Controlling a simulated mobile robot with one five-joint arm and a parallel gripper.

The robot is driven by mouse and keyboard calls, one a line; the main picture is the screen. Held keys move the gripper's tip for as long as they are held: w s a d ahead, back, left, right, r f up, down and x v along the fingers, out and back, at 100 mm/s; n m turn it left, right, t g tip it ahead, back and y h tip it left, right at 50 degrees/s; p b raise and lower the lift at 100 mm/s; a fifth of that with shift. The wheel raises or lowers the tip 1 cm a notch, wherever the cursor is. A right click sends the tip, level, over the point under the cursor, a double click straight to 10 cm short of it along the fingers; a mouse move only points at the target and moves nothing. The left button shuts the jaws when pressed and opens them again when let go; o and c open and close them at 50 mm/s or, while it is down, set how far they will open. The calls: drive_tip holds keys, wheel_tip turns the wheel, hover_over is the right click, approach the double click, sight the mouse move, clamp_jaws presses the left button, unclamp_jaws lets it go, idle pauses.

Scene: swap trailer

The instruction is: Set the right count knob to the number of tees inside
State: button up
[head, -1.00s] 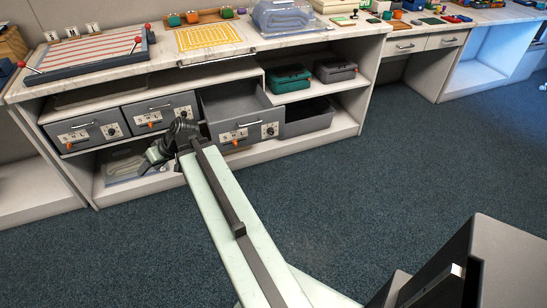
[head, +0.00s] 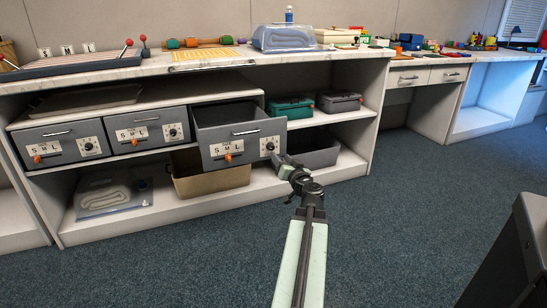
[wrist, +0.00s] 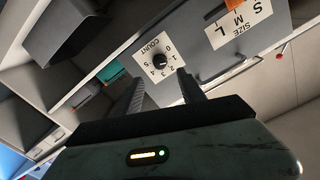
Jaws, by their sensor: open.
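The right drawer (head: 239,135) is grey and pulled out. Its front carries an S M L size label with an orange slider (head: 228,157) and a white count dial at the right. The black count knob (head: 270,146) sits in that dial; it also shows in the wrist view (wrist: 160,61), tipped over, with numbers 0 to 5 around it. I cannot tell clearly where the knob points. My gripper (head: 281,160) is just below and right of the knob. In the wrist view its two dark fingers (wrist: 160,84) are apart, with nothing between them. No tees show inside the drawer.
Two shut grey drawers (head: 60,144) with similar dials stand to the left. Below are a tan bin (head: 212,180) and a clear bag (head: 103,200). Green (head: 292,107) and grey (head: 340,102) cases sit on the right shelf. The floor in front is clear.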

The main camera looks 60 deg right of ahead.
sight(272, 148)
drive_tip(key=x, duration=0.7)
drive_tip(key=shift+w+d, duration=0.1)
drive_tip(key=shift+w, duration=0.25)
clamp_jaws()
drive_tip(key=shift+a, duration=0.25)
drive_tip(key=shift+d, duration=0.2)
